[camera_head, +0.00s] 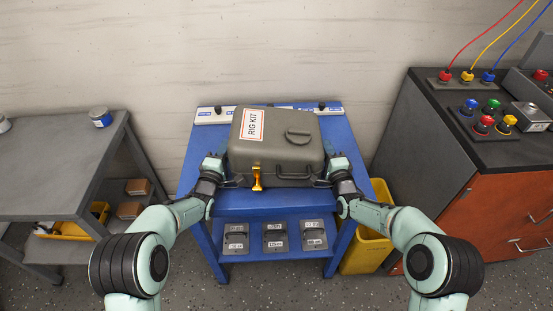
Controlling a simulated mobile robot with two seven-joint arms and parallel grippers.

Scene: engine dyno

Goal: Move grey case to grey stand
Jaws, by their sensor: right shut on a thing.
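My right gripper (324,179) is at the right front side, shut on the case. A grey stand (50,175) with a lower shelf is at the left, its top mostly clear.
A blue-and-white can (100,117) stands on the grey stand's far right corner. Grey blocks with labels lie on the blue table's lower shelf. A yellow bin (368,245) is right of the table. A cabinet (450,170) with colored knobs and cables is at right. The wall is close behind.

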